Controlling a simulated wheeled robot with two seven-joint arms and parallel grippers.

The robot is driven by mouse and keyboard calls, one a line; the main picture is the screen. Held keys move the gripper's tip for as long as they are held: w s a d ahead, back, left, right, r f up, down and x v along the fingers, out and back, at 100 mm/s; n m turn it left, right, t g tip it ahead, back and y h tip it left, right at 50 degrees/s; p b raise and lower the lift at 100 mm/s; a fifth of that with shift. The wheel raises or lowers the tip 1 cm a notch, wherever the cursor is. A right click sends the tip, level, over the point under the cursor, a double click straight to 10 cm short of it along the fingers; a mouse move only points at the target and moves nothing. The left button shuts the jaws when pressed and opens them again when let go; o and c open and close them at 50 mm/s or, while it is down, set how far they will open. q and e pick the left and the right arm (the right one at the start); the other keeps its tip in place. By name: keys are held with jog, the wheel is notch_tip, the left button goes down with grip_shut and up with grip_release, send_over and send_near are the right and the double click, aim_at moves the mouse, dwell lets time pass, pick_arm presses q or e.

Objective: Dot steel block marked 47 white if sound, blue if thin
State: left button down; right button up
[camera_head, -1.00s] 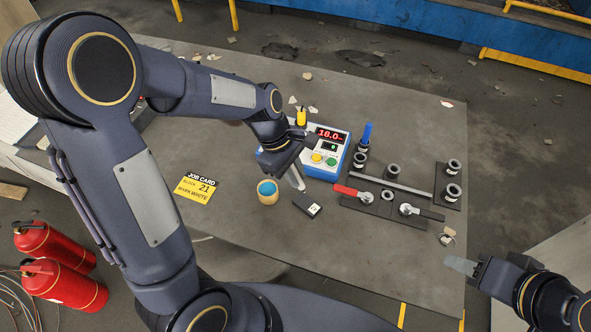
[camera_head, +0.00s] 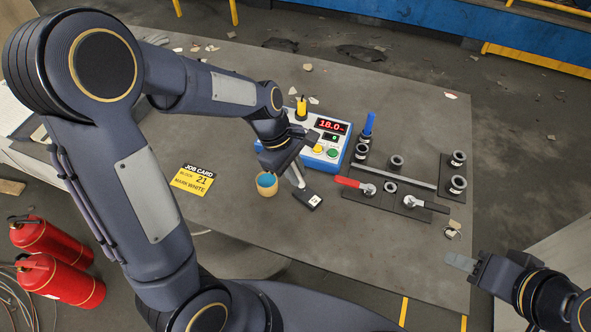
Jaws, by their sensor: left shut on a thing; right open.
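A dark block (camera_head: 309,200) with a small white tag lies on the grey table; the tag's number is too small to read. My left gripper (camera_head: 299,181) is shut with its fingertips on the block's far end. A white and blue gauge box (camera_head: 327,152) behind it shows a red 18.0 reading. A tan cup (camera_head: 267,190) with blue inside stands left of the block. A blue upright marker-like item (camera_head: 367,124) stands right of the gauge. My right gripper (camera_head: 462,262) is open and empty at the table's right edge.
Dark plates hold several round fittings (camera_head: 396,162), a red-handled tool (camera_head: 354,184), a black-handled tool (camera_head: 426,205) and a grey bar (camera_head: 394,178). A yellow item (camera_head: 301,107) stands by the gauge. The table's front right (camera_head: 400,260) is clear. Red extinguishers (camera_head: 62,275) stand on the floor.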

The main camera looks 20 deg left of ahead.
aim_at(296, 167)
pick_arm(q)
jog(key=shift+f+b, duration=0.35)
jog(key=shift+f, duration=0.15)
dwell(0.4)
dwell(1.1)
notch_tip(296, 167, up, 7)
jog(key=p, duration=0.7)
dwell(0.6)
